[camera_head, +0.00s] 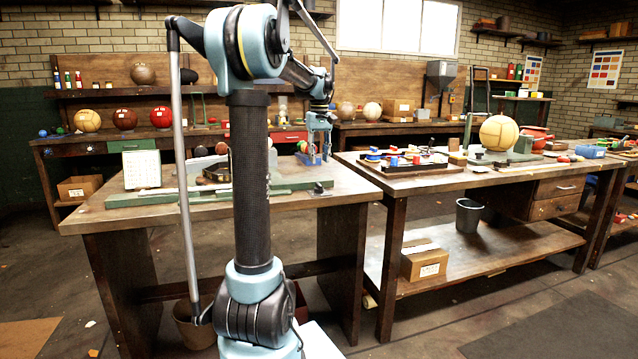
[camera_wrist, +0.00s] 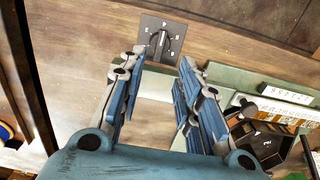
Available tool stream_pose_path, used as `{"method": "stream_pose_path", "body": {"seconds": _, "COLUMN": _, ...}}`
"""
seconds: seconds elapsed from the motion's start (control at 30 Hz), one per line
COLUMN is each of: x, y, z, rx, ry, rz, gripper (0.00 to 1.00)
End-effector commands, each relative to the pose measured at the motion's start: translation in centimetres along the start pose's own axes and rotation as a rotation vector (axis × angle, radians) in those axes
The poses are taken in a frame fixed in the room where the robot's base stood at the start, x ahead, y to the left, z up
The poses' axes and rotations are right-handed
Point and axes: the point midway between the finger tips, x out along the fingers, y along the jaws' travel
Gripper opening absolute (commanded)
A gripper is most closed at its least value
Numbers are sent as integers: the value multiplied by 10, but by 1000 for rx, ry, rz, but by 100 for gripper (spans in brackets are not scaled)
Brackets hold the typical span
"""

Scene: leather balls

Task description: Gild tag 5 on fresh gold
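My gripper (camera_head: 314,160) is above the right part of the left workbench. In the wrist view my gripper (camera_wrist: 158,82) is open, with its two blue-padded fingers apart and nothing between them. A dark square dial plate with a knob (camera_wrist: 161,42) lies on the bench beyond the fingertips; the knob also shows in the head view (camera_head: 318,187). A black many-sided piece with a pale mark (camera_wrist: 264,142) lies right of the fingers. A white strip with small characters (camera_wrist: 288,90) is near it. I cannot clearly read a tag 5 or identify fresh gold.
The green base (camera_head: 120,200) on the left bench carries a white card (camera_head: 141,168). The right bench holds a tray of coloured pieces (camera_head: 400,168) and a tan ball (camera_head: 499,132). Several balls stand behind. Bare wood lies around the dial.

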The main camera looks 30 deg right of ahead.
Motion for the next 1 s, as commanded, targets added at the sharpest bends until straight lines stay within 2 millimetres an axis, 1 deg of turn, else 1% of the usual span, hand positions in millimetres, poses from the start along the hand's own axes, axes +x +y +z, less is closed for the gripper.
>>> {"method": "stream_pose_path", "body": {"seconds": 0.03, "x": 10, "y": 0, "z": 0, "rx": 0, "ry": 0, "rz": 0, "gripper": 32}}
{"method": "stream_pose_path", "body": {"seconds": 0.3, "x": 56, "y": 0, "z": 0, "rx": 0, "ry": 0, "rz": 0, "gripper": 32}}
{"method": "stream_pose_path", "body": {"seconds": 0.5, "x": 84, "y": 0, "z": 0, "rx": 0, "ry": 0, "rz": 0, "gripper": 32}}
{"method": "stream_pose_path", "body": {"seconds": 0.7, "x": 97, "y": 0, "z": 0, "rx": 0, "ry": 0, "rz": 0, "gripper": 32}}
{"method": "stream_pose_path", "body": {"seconds": 1.0, "x": 99, "y": 0, "z": 0, "rx": 0, "ry": 0, "rz": 0, "gripper": 32}}
